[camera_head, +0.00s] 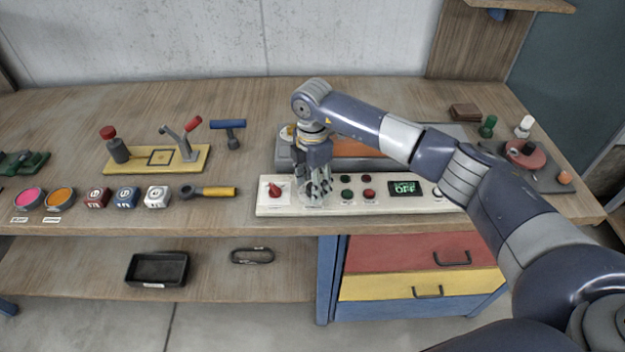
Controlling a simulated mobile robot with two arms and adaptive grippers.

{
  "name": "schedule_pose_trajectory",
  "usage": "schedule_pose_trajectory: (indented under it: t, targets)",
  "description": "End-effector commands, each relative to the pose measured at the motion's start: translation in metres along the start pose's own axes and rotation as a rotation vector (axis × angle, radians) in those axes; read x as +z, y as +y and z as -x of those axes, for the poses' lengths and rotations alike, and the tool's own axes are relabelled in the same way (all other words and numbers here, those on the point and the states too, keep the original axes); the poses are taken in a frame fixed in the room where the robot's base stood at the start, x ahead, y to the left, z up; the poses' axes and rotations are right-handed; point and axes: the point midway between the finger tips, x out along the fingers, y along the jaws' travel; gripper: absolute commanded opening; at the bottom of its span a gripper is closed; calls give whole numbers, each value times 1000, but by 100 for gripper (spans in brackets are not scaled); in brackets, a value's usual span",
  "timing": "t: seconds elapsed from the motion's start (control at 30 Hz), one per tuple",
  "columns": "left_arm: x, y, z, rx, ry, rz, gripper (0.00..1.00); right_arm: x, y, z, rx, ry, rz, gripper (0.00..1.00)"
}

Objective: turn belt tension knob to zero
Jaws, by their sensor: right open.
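A white control panel (330,206) lies along the front edge of the workbench. A red pointer knob (274,191) sits at its left end. The labels are too small to read, so I cannot tell which is the belt tension knob. My right gripper (318,189) points down over the panel, just right of the red knob, with its fingers apart. Its fingers hide the panel part below, and I cannot tell if they touch it. My left gripper is out of view.
An orange-topped machine (358,148) stands behind the panel. A yellow-handled tool (208,192), several dice-like blocks and a clamp board (120,166) lie to the left.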

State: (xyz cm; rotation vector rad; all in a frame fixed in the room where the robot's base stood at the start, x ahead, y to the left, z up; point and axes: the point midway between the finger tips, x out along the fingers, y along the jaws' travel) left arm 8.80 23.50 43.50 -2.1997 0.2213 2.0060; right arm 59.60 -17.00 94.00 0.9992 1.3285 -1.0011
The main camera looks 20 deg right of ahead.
Motion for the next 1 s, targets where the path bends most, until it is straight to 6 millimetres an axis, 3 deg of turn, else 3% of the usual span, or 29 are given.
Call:
schedule_pose_trajectory:
  t: [0.3, 0.5, 1.0]
  targets:
    - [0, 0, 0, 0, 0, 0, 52, 0, 0, -3, 1, 1, 1, 47]
    - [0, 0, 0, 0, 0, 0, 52, 0, 0, -3, 1, 1, 1, 5]
    - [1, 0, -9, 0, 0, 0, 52, 0, 0, -4, 1, 1, 96, 5]
